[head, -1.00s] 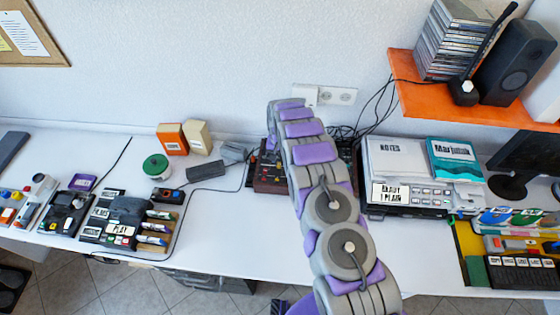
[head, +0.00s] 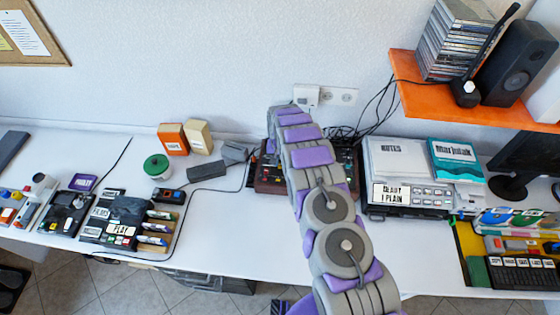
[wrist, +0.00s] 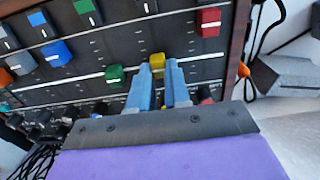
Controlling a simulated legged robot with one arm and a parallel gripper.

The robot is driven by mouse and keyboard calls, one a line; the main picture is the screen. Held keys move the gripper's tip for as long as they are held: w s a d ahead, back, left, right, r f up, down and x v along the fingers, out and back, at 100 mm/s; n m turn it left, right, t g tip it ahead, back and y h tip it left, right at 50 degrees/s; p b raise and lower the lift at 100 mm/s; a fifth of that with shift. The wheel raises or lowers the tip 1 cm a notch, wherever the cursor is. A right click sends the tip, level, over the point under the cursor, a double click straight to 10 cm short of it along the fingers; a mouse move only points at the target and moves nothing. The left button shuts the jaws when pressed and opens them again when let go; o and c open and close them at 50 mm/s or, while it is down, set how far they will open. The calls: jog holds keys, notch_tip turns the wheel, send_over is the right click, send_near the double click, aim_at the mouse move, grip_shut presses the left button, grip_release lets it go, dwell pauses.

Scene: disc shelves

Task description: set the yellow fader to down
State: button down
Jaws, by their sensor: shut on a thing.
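The mixer panel (wrist: 70,75) fills the upper part of the wrist view, with coloured fader caps on slots. The yellow fader (wrist: 157,61) is a small yellow cap between the tips of my gripper (wrist: 158,72). The two blue fingers are shut on it, one on each side. Another bit of yellow shows lower down between the fingers, and I cannot tell what it is. In the head view the mixer (head: 270,182) stands on the desk, mostly hidden behind my arm. My gripper and the yellow fader are hidden there.
In the wrist view a green cap (wrist: 115,75) sits left of the fingers and a red cap (wrist: 209,21) up to the right.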

aim_at(279, 173)
jog(key=shift+s+a, duration=0.1)
dwell(0.5)
jog(key=shift+s+p, duration=0.4)
jog(key=shift+s, duration=1.35)
jog(key=c, duration=1.1)
grip_release()
jog(key=shift+w+a, duration=0.1)
jog(key=shift+a, duration=0.05)
